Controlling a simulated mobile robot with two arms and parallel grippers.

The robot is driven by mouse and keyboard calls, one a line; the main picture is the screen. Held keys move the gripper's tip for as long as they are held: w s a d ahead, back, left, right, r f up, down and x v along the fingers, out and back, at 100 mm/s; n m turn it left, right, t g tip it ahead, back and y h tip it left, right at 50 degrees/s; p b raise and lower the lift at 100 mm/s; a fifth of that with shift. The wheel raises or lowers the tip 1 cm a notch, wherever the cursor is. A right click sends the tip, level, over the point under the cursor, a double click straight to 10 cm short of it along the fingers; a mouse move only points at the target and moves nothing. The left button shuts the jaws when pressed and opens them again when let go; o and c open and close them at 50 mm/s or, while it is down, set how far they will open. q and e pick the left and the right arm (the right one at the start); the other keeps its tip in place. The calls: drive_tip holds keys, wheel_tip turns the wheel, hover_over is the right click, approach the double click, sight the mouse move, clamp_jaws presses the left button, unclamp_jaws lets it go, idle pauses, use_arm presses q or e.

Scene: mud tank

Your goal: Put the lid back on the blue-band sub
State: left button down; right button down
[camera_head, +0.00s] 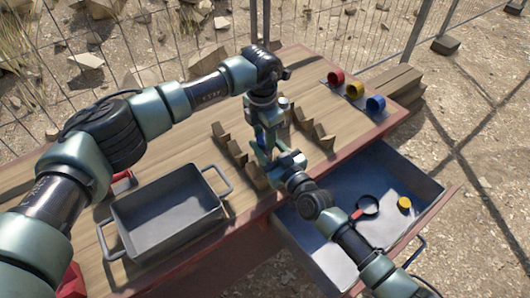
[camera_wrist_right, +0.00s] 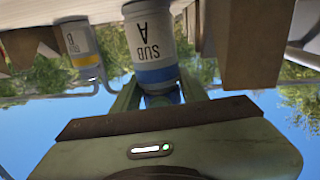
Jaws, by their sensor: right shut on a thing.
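The blue-band sub (camera_wrist_right: 152,50), a white cylinder marked SUB A, stands out in the right wrist view with its blue-banded end toward my right gripper (camera_wrist_right: 160,97). That gripper is shut on a blue piece, apparently the blue lid (camera_wrist_right: 163,98), at the banded end. I cannot tell whether lid and sub touch. In the head view my right gripper (camera_head: 284,160) is at the table's front edge, close below my left gripper (camera_head: 264,142). The left jaws are too small and overlapped to read. The arms mostly hide the sub there.
Wooden cradles (camera_head: 236,152) stand around the grippers. A yellow-band sub (camera_wrist_right: 80,42) shows in the wrist view. A grey tray (camera_head: 118,215) is at left. The open drawer (camera_head: 335,255) holds a magnifier (camera_head: 367,205) and yellow lid (camera_head: 404,203). Red, yellow and blue rings (camera_head: 375,104) are at back right.

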use_arm(q)
drive_tip(key=shift+m, duration=1.6)
drive_tip(key=c, duration=0.9)
unclamp_jaws()
drive_tip(key=shift+r, duration=0.1)
drive_tip(key=shift+s+a+r, duration=0.1)
drive_tip(key=shift+s+r, duration=0.05)
drive_tip(key=shift+r, duration=2)
drive_tip(key=shift+c, duration=0.3)
wheel_tip(320, 180, up, 4)
drive_tip(key=n, duration=0.3)
drive_tip(key=shift+s+f, duration=0.15)
drive_tip(key=shift+f, duration=0.1)
